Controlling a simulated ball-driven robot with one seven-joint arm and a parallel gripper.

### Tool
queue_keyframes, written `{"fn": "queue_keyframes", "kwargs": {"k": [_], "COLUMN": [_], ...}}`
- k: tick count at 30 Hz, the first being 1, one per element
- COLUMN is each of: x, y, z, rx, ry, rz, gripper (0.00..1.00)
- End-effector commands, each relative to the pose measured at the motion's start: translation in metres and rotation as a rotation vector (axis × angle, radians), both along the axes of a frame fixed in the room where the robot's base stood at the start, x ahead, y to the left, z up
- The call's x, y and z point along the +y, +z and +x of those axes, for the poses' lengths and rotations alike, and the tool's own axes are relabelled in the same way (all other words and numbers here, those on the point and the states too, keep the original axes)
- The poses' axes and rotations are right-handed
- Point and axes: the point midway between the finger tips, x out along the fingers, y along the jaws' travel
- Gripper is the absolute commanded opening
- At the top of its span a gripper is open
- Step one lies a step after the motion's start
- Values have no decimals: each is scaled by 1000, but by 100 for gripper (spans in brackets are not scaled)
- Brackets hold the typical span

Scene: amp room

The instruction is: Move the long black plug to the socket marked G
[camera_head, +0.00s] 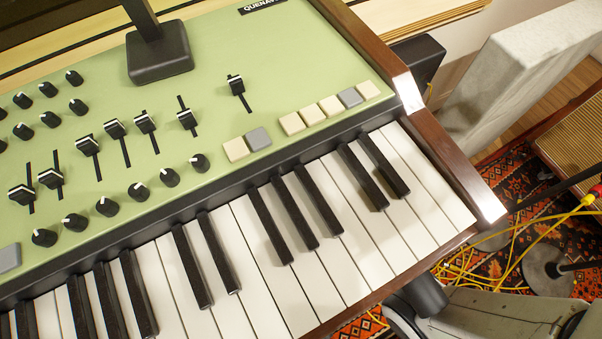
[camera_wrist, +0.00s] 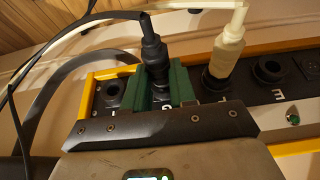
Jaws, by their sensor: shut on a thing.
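In the wrist view, my gripper (camera_wrist: 160,90) has its green fingers shut on a long black plug (camera_wrist: 153,48), one finger on each side. The plug stands upright over a socket of a black strip with a yellow frame. A letter that looks like G (camera_wrist: 165,107) is marked on the strip just in front of that plug. The plug's lower end is hidden between the fingers, so I cannot tell how deep it sits. A black cable rises from its top. The head view shows neither gripper nor plug.
A cream plug (camera_wrist: 226,55) stands in the strip close to the right of my gripper. An empty socket (camera_wrist: 112,91) lies to the left, another (camera_wrist: 268,70) to the right, near a letter E. Loose cables cross behind. The head view shows a green keyboard synthesizer (camera_head: 300,60).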

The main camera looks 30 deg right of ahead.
Motion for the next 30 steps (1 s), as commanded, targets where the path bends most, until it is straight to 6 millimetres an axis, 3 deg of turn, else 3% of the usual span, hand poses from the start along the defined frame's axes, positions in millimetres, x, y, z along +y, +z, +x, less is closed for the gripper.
{"fn": "queue_keyframes", "kwargs": {"k": [12, 13, 21, 30], "x": [0, 0, 0, 0], "y": [0, 0, 0, 3], "z": [2, 2, 2, 2], "rx": [1, 2, 1, 0], "ry": [0, 0, 0, 0], "rz": [0, 0, 0, 0], "gripper": [0, 28, 54, 55]}}
